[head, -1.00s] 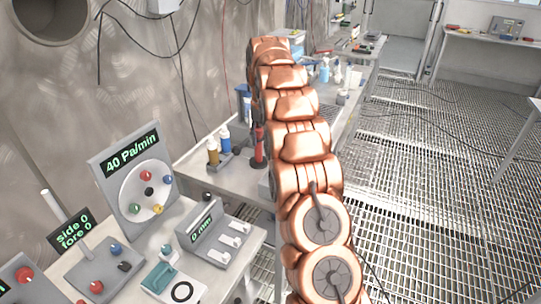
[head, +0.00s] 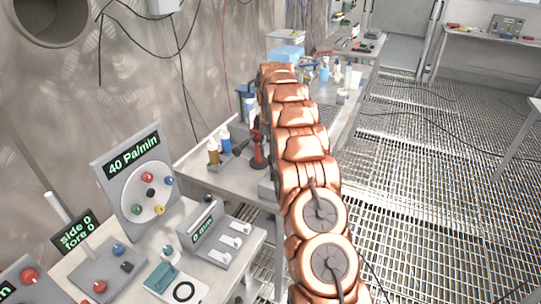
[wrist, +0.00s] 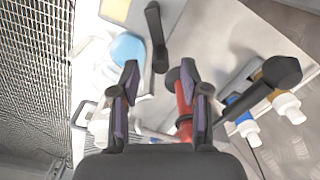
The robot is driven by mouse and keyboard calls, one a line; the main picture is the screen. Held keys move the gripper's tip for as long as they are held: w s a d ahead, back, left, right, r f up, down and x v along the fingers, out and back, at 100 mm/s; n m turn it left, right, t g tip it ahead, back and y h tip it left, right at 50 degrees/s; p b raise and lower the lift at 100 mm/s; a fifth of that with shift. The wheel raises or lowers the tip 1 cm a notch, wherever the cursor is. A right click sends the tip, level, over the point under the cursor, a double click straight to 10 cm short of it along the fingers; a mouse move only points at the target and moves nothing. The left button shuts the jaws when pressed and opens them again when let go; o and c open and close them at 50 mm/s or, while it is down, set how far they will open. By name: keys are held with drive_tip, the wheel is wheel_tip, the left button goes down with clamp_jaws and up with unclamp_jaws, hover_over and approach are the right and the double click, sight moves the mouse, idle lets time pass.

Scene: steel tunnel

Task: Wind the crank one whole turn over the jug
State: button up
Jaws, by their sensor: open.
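My gripper (wrist: 160,68) is open in the wrist view, its two dark fingers apart with nothing clearly held. A short dark bar (wrist: 152,28), perhaps part of the crank, lies just beyond and between the fingertips. A longer dark arm with a round knob (wrist: 281,71) slants past the right finger. A red body (wrist: 184,98) shows behind the right finger; a red upright thing (head: 258,152) stands on the bench in the head view. I cannot tell which pale vessel is the jug. My arm hides my gripper in the head view.
A yellow bottle (head: 213,152) and a blue bottle (head: 225,139) stand left of the red thing. The near table carries a dial panel (head: 145,190) and switch boxes. A light blue item (head: 286,53) sits farther back. Grated floor lies open right.

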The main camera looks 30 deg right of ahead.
sight(270, 157)
drive_tip(key=shift+f+p, duration=0.4)
drive_tip(key=shift+f, duration=1.2)
clamp_jaws()
